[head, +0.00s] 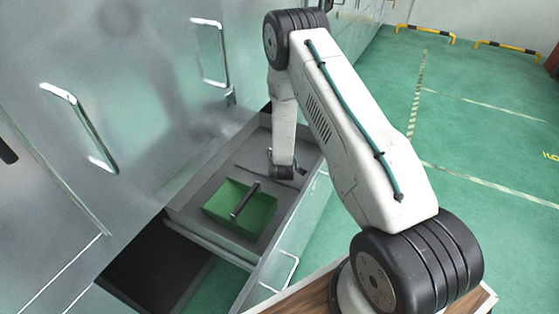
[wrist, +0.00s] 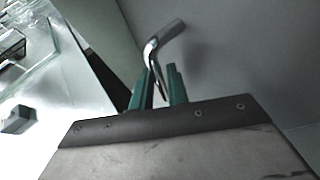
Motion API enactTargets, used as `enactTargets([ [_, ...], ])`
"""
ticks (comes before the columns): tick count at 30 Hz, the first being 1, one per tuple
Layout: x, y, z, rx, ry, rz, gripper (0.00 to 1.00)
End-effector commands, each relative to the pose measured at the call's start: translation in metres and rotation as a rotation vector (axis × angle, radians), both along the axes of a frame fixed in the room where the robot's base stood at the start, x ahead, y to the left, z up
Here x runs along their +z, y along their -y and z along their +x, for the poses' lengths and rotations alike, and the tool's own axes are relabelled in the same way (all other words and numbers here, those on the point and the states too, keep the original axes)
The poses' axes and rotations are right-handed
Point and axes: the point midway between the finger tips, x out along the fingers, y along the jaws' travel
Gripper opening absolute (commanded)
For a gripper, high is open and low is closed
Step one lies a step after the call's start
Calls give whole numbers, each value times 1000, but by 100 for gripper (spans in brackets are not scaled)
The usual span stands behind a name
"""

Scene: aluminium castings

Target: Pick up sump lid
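My gripper (wrist: 158,82) shows two teal fingers in the wrist view. They stand apart, with a gap between them. A bent, shiny metal rod (wrist: 160,45) lies just beyond the fingertips, and its lower end appears between the fingers; I cannot tell whether they touch it. In the head view my arm reaches down into an open grey drawer (head: 192,214), and the fingers are too small and dark there to make out. I cannot pick out a sump lid with certainty in either view.
A green tray (head: 262,215) with a dark bar (head: 244,200) across it sits in the drawer, near my gripper. A metal cabinet front with handles (head: 82,125) rises at the left. Green floor (head: 480,140) is clear at the right.

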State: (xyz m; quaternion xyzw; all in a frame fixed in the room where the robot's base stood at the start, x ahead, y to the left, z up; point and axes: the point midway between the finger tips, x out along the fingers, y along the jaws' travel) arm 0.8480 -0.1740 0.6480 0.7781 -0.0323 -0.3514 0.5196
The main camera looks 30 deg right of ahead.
Motion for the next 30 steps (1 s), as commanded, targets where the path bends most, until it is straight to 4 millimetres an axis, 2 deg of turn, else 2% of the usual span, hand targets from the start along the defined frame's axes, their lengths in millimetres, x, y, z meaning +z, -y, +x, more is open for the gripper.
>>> enactTargets([
  [3,-5,4,7,0,0,0,16],
  [10,-5,4,8,2,-1,0,16],
  [12,-5,4,8,1,-1,0,0],
  [30,-6,4,7,1,-1,0,0],
])
